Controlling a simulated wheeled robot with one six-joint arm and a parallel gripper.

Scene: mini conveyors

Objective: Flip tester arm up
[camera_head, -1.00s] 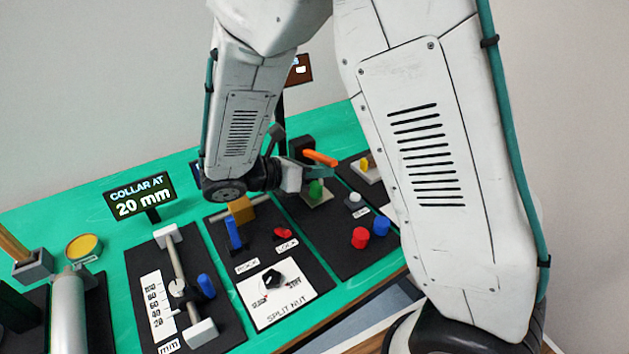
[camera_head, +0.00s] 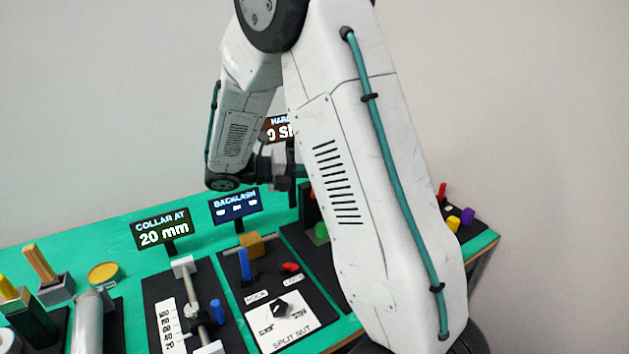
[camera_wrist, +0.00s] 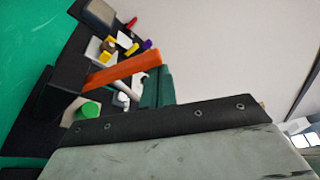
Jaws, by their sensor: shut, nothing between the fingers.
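The tester arm (camera_wrist: 125,70) is an orange bar in the wrist view. It runs from a black post (camera_wrist: 58,95) at the left towards the picture's middle. A round green pad (camera_wrist: 90,109) is below it. My gripper (camera_wrist: 160,88) shows as dark green fingers, shut and empty, beside the orange bar's free end; I cannot tell if they touch. In the head view my gripper's body (camera_head: 283,170) is above the back of the bench, its fingertips hidden behind my own arm.
A partly covered display (camera_head: 280,128) stands behind my gripper. Displays reading "BACKLASH" (camera_head: 236,206) and "COLLAR AT 20 mm" (camera_head: 163,231) are left of it. The split nut panel (camera_head: 285,320) is in front. Yellow and purple pieces (camera_head: 467,217) sit at the right end.

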